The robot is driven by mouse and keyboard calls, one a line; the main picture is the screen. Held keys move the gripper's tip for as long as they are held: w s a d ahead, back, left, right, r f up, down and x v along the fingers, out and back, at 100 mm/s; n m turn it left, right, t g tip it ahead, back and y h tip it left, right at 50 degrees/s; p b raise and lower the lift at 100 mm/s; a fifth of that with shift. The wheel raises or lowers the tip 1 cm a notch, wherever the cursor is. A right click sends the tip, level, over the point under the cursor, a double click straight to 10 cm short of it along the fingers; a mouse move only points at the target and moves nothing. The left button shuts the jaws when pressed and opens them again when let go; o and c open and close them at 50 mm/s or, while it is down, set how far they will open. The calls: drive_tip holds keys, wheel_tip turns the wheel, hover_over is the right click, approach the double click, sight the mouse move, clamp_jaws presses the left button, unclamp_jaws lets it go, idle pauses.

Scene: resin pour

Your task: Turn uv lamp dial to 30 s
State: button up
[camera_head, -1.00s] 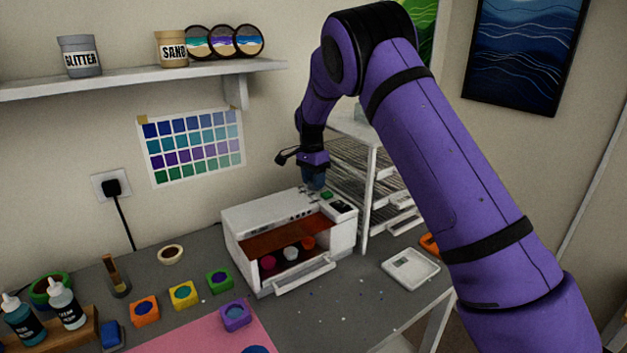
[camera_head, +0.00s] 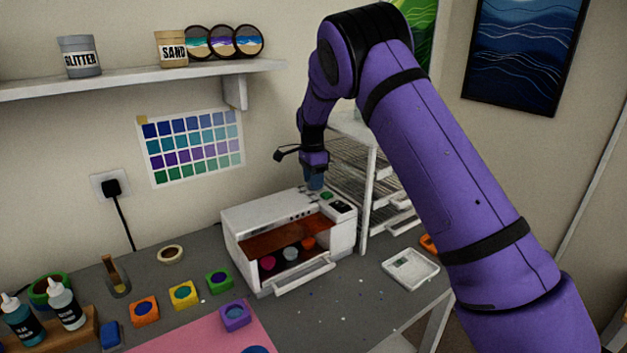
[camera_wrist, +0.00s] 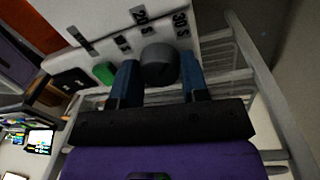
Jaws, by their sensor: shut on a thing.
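The uv lamp (camera_head: 265,217) is a white box on the grey table, its front open onto an orange-tinted inside. Its dial (camera_wrist: 159,65) is a dark round knob on the top panel. My gripper (camera_wrist: 160,82) is shut on the dial, with one blue finger on each side of it. In the head view my gripper (camera_head: 315,183) points down at the lamp's right rear top. Labels "20 S" (camera_wrist: 139,14) and "30 S" (camera_wrist: 181,24) stand by the dial, with the 30 S label on its right. I cannot make out a pointer mark on the knob.
A green button (camera_wrist: 104,73) and a dark display (camera_wrist: 70,82) lie beside the dial. A white rack (camera_head: 368,190) stands close right of the lamp. The lamp's lowered front flap (camera_head: 305,276) juts over the table. Small coloured moulds (camera_head: 184,293) stand at the left.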

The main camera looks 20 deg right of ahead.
drive_tip(key=o, duration=0.9)
drive_tip(key=shift+o, duration=0.2)
drive_tip(key=shift+r, duration=0.65)
wheel_tip(320, 180, up, 2)
drive_tip(key=shift+r, duration=0.15)
drive_tip(key=s+r, duration=0.1)
drive_tip(key=s, duration=1.5)
drive_tip(key=shift+r, duration=0.2)
